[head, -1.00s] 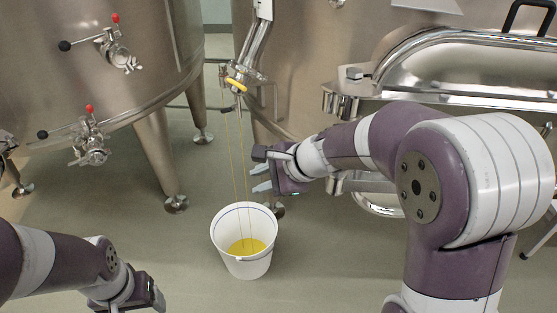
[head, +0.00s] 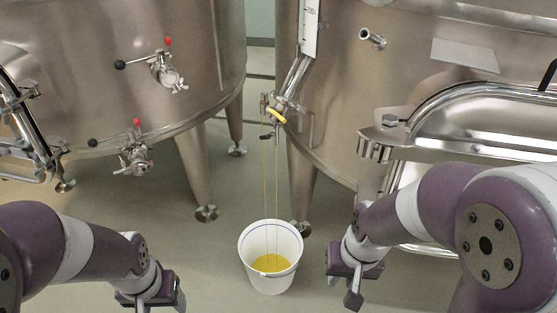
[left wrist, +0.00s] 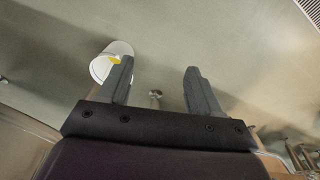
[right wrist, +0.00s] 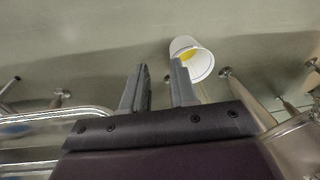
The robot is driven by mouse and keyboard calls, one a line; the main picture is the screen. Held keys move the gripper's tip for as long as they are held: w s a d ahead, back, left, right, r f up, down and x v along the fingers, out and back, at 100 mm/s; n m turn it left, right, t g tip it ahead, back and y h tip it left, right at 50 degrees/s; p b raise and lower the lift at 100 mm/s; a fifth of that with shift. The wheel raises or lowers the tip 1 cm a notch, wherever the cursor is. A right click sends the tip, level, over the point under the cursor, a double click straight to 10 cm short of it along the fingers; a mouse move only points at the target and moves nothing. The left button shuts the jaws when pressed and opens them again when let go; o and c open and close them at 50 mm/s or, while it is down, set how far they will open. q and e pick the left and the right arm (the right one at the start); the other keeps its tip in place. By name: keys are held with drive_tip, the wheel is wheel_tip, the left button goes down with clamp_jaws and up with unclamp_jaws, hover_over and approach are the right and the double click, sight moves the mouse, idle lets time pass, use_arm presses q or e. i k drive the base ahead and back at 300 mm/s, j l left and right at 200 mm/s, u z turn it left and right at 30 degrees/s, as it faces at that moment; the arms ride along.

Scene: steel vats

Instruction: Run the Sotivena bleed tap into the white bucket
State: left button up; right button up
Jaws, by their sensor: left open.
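The bleed tap with its yellow handle (head: 277,116) sits at the foot of a slanted pipe on the middle vat. Two thin yellow lines run down from it into the white bucket (head: 284,240) on the floor. Yellow liquid (head: 270,263) lies in the bucket, below a blue line on its inner wall. The bucket also shows in the left wrist view (left wrist: 101,68) and the right wrist view (right wrist: 198,62). My left gripper (head: 150,297) is open and empty, left of the bucket. My right gripper (head: 346,283) is open and empty, right of the bucket, apart from it.
A white scale plate (head: 310,28) stands above the tap; I cannot read a vat name. The left vat (head: 60,60) carries two valves with red and black knobs (head: 167,72) (head: 134,152). Vat legs (head: 195,175) stand behind the bucket. A steel hatch (head: 470,130) juts out at right.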

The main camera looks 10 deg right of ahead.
sight(265, 137)
drive_tip(key=j+z, duration=0.1)
drive_tip(key=z, duration=0.35)
drive_tip(key=i+j+z, duration=0.1)
drive_tip(key=z, duration=0.35)
drive_tip(key=j+z, duration=0.1)
drive_tip(key=z, duration=0.35)
drive_tip(key=j+z, duration=0.25)
drive_tip(key=j, duration=0.3)
drive_tip(key=j+z, duration=0.25)
drive_tip(key=j, duration=0.25)
drive_tip(key=j+z, duration=0.25)
drive_tip(key=j, duration=0.3)
drive_tip(key=k+j+z, duration=0.25)
drive_tip(key=j, duration=0.25)
drive_tip(key=i+j, duration=0.35)
drive_tip(key=j, duration=0.15)
